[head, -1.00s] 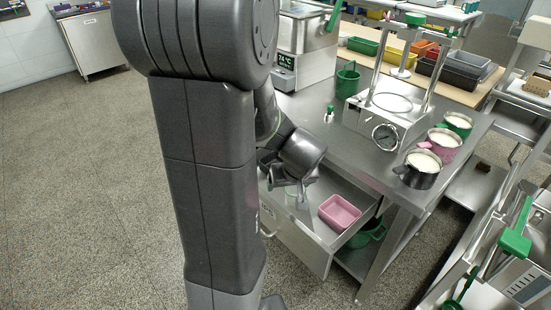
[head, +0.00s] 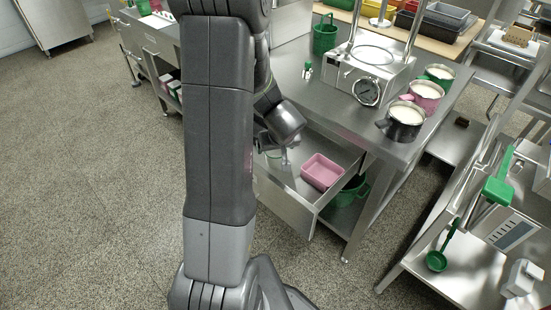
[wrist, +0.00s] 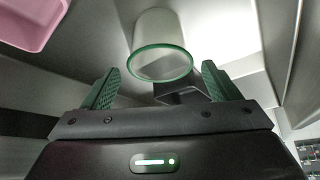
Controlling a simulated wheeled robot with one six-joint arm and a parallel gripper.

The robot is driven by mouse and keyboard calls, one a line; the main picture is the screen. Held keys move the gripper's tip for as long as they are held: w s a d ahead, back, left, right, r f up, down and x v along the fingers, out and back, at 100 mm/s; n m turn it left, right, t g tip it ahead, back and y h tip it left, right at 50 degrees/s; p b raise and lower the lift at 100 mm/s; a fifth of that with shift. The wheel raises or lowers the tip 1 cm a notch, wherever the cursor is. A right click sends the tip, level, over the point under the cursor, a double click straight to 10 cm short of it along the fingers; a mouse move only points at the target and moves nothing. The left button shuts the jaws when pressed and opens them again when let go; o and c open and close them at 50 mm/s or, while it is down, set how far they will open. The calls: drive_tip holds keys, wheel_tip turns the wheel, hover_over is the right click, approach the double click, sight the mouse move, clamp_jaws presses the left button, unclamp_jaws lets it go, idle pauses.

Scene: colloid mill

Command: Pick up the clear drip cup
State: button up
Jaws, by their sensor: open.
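The clear drip cup (wrist: 158,38) is a translucent cup with a green rim. In the wrist view it is ahead of my gripper, with the rim facing me. My gripper (wrist: 161,80) is open, its two green-padded fingers to either side of the rim's near edge, and nothing is held. In the head view my gripper (head: 280,152) is low over the open drawer (head: 283,203). The cup is mostly hidden behind the arm there.
A pink tray (head: 322,172) lies in the drawer, right of my gripper; it also shows at the wrist view's top left. A green bucket (head: 350,190) stands beneath. The floor at left is clear.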

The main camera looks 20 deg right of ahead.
sight(274, 155)
drive_tip(key=x, duration=0.4)
drive_tip(key=shift+s+f+b, duration=0.1)
drive_tip(key=shift+f+b, duration=0.2)
drive_tip(key=shift+f, duration=0.05)
drive_tip(key=c, duration=1)
drive_tip(key=shift+r, duration=0.1)
drive_tip(key=shift+c, duration=0.2)
